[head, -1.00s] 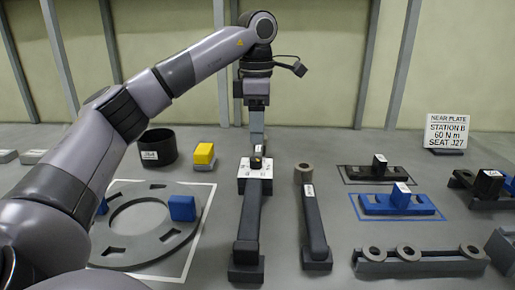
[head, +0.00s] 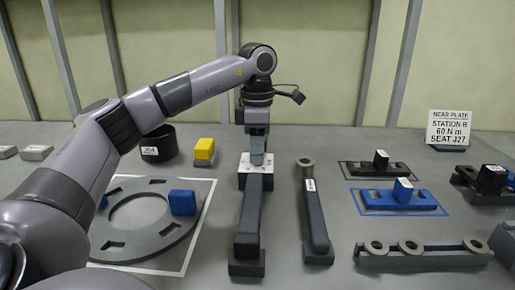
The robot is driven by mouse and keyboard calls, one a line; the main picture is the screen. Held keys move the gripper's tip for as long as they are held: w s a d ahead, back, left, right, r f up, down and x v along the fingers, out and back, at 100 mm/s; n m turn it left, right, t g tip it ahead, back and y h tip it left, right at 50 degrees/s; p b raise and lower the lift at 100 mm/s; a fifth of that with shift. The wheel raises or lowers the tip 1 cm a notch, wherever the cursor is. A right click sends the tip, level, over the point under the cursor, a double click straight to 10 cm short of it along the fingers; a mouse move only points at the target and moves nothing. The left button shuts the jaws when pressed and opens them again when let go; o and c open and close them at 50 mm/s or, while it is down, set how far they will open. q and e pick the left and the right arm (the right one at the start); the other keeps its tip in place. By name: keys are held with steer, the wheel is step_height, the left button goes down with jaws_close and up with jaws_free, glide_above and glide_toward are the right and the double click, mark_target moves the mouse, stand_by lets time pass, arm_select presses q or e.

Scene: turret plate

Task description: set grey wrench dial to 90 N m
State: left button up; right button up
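The grey wrench (head: 250,215) lies lengthwise in the middle of the table in the head view. A white dial plate with marks (head: 243,180) sits at its far end. My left gripper (head: 257,158) comes straight down onto the dial and covers its knob, so the knob and the pointer setting are hidden. The fingers show as one narrow grey shape, and I cannot tell whether they are shut on the knob. My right gripper is not in view.
A second dark wrench (head: 314,215) with a ring end lies close to the right. A ring plate (head: 115,248) with a blue block (head: 182,203) lies left. Racks and blocks stand right.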

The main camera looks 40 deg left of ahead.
arm_select(q)
steer(key=shift+r, duration=0.1)
steer(key=shift+c, duration=0.4)
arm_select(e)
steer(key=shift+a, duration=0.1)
arm_select(q)
steer(key=m+p, duration=0.2)
steer(key=shift+r+p, duration=0.1)
steer(key=shift+p, duration=0.3)
steer(key=m+p, duration=0.2)
steer(key=m, duration=0.1)
steer(key=m+p, duration=0.2)
steer(key=shift+m, duration=0.4)
steer(key=m+p, duration=0.1)
steer(key=m, duration=0.2)
steer(key=shift+m+p, duration=0.4)
steer(key=m+p, duration=0.1)
steer(key=m, duration=0.2)
steer(key=shift+m, duration=0.3)
steer(key=m+p, duration=0.1)
steer(key=m, duration=0.1)
steer(key=shift+s+m, duration=0.1)
steer(key=shift+m, duration=0.2)
steer(key=m+p, duration=0.1)
steer(key=m, duration=0.5)
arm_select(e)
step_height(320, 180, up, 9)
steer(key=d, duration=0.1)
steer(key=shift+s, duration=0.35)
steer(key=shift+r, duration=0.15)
